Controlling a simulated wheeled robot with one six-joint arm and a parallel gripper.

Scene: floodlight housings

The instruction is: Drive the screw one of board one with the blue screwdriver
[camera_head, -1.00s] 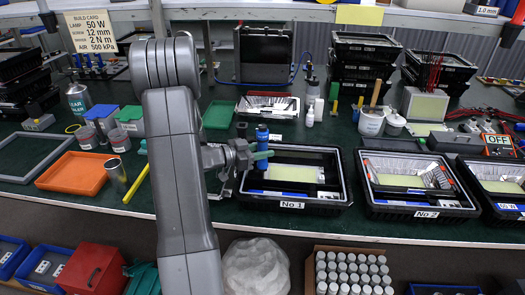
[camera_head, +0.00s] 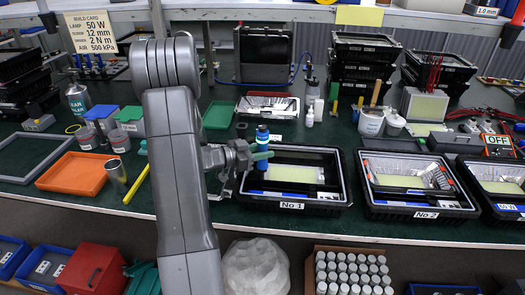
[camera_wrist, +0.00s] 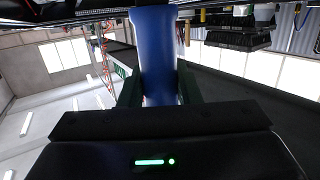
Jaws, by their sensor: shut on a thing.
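The blue screwdriver (camera_head: 262,137) stands upright in my gripper (camera_head: 262,156), which is shut on it. It is over the left side of the black housing labelled No 1 (camera_head: 346,182). In the wrist view the blue handle (camera_wrist: 157,50) fills the space between my gripper's fingers (camera_wrist: 158,88). The pale board (camera_head: 295,174) lies inside the No 1 housing. The screwdriver's tip and screw one cannot be made out, and I cannot tell whether they touch.
Housing No 2 (camera_head: 417,214) stands just right of No 1, with another housing (camera_head: 507,207) beyond it. A silver tray (camera_head: 267,104), a white bottle (camera_head: 309,118) and white pots (camera_head: 371,124) stand behind. An orange tray (camera_head: 75,175) and a metal can (camera_head: 117,172) are at left.

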